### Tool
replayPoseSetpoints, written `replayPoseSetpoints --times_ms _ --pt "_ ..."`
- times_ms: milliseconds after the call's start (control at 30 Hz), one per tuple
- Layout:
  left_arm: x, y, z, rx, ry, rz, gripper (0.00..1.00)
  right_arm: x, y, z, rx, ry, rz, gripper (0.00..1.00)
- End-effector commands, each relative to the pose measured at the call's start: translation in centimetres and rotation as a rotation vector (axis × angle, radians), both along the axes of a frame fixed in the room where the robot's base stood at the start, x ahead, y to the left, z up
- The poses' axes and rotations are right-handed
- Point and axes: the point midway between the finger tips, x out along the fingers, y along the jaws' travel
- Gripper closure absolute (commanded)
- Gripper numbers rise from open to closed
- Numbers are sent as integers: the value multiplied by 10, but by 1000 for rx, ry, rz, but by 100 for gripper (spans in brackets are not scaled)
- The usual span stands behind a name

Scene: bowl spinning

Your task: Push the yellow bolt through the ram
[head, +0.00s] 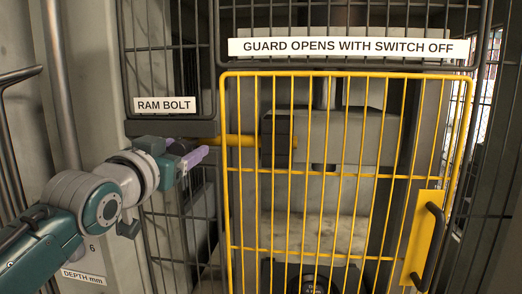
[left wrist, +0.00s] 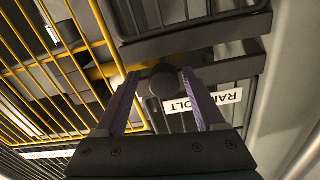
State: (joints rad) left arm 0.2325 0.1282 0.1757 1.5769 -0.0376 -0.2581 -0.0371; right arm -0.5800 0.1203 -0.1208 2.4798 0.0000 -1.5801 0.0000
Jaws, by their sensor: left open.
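The yellow bolt (head: 238,140) is a horizontal bar below the RAM BOLT label. It runs right behind the yellow guard to a dark block on the left side of the grey ram (head: 345,135). My left gripper (head: 196,151) is at the bolt's left end, its purple fingers pointing right. In the left wrist view my left gripper (left wrist: 161,77) is open, with a dark round knob (left wrist: 167,82) between its fingertips; I cannot tell whether they touch it. The yellow bolt (left wrist: 104,72) shows beyond the left finger. My right gripper is out of view.
The yellow mesh guard (head: 316,72) stands shut in front of the ram, with a dark handle (head: 429,245) at its right. Dark wire mesh and a grey bracket (head: 172,127) are close to the left gripper. A grey post (head: 62,90) stands at left.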

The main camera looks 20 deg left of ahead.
Motion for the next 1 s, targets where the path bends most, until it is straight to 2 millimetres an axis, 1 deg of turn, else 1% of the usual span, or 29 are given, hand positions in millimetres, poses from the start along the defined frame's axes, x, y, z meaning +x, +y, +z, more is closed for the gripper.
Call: replayPoseSetpoints --times_ms 167,400,600,700,800,1000 --pt "-16 -3 -3 0 0 0 29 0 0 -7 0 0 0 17" --pt "-55 -12 -4 -1 -1 -1 29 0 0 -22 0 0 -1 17" --pt "-82 -18 -3 -2 -1 -2 29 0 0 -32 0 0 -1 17" --pt "-90 -20 -2 -2 0 -2 29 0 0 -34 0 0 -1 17" --pt "-94 -21 -1 -2 -2 -2 29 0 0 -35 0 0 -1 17" --pt "-96 -21 0 -2 -1 -2 29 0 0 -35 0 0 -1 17"
